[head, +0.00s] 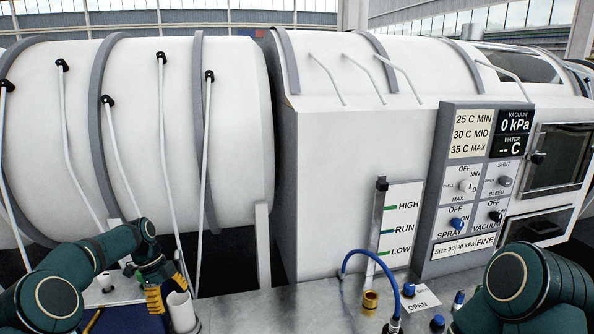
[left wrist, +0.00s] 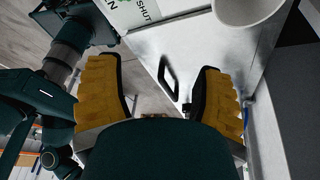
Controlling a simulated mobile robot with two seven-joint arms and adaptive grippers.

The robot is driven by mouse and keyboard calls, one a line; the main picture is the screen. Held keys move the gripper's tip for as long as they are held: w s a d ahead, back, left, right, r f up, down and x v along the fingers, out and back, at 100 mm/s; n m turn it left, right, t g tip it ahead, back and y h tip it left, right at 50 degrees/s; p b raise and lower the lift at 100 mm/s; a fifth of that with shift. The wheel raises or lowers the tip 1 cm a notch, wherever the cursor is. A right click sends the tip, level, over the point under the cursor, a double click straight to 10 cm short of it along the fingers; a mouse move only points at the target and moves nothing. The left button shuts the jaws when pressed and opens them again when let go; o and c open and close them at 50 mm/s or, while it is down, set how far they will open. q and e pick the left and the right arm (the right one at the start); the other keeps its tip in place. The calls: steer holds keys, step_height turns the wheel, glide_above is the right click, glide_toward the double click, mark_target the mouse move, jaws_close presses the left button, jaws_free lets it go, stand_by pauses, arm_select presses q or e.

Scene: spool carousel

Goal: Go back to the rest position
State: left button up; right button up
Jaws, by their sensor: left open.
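My left gripper (head: 166,276) has yellow-padded fingers and hangs at the lower left of the head view, over the near edge of the metal bench. In the left wrist view my left gripper (left wrist: 162,78) has its two fingers wide apart, with nothing between them. Beyond the fingers that view shows the bench side with a dark handle-like loop. My right arm shows at the lower right of the head view, and its gripper is out of the picture.
A white cup (head: 182,312) stands close below my left gripper. A brass fitting (head: 370,299) and blue hose (head: 372,250) are on the bench (head: 290,308). A control panel (head: 470,190) and large white drums (head: 235,130) stand behind.

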arm_select(q)
steer(key=s+d+f+n, duration=0.3)
steer(key=d+f, duration=0.1)
steer(key=d, duration=0.2)
steer(key=s+d+f+n+t, duration=0.1)
steer(key=s+d+f+n, duration=0.2)
steer(key=d+f+n, duration=0.1)
steer(key=s+d+f+n+t, duration=0.1)
steer(key=s+d+f+n, duration=0.2)
steer(key=d+f, duration=0.3)
steer(key=shift+s+d+f+n+h, duration=0.1)
steer(key=shift+s+d+n+h, duration=0.1)
steer(key=shift+d+n+h, duration=0.45)
steer(key=s+d+f+n+t+y, duration=0.1)
steer(key=s+d+f+n, duration=0.15)
steer(key=s+n, duration=0.55)
steer(key=s+d+f+n+t, duration=0.1)
steer(key=s+d+n, duration=0.25)
steer(key=s, duration=0.75)
step_height(320, 180, down, 9)
steer(key=b, duration=0.8)
steer(key=shift+s, duration=0.4)
steer(key=shift+r, duration=0.1)
